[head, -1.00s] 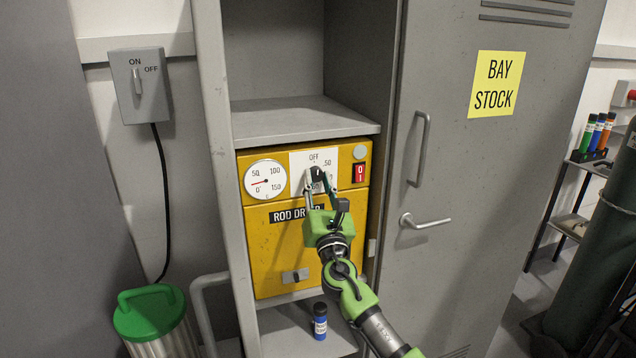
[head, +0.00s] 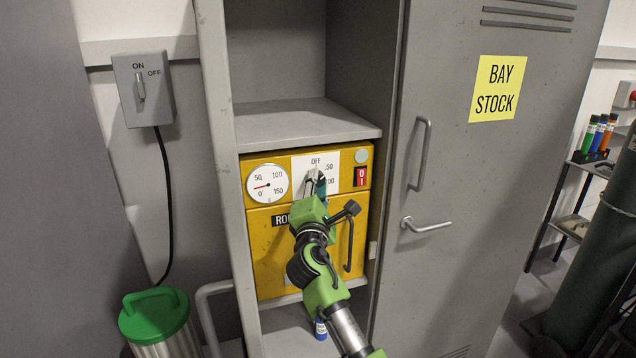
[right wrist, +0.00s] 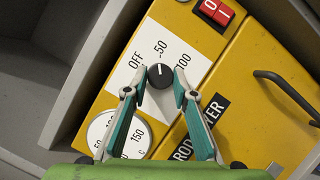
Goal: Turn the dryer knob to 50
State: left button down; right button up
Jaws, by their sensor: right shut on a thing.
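The yellow rod dryer (head: 262,240) sits in the open locker bay, with a white dial plate (head: 333,160) marked OFF, 50 and 100. The round black dryer knob (right wrist: 160,76) shows in the right wrist view, its white pointer line aimed about at the 50 mark. My right gripper (head: 315,182) is at the knob and hides most of it in the head view. Its two fingers also show in the right wrist view (right wrist: 154,88), one on each side of the knob, shut on it. My left gripper is not in view.
A gauge (head: 267,184) is left of the plate and a red switch (head: 360,177) right of it. The locker door (head: 460,190) with its handles stands to the right. A blue bottle (head: 320,329) is low in the bay, partly hidden. A wall switch box (head: 143,88) hangs left.

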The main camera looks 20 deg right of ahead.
jog(key=shift+m+g+p, duration=0.3)
jog(key=shift+m+g, duration=0.1)
jog(key=shift+m, duration=0.5)
jog(key=o, duration=1.1)
jog(key=v, duration=1.2)
jog(key=shift+r, duration=0.1)
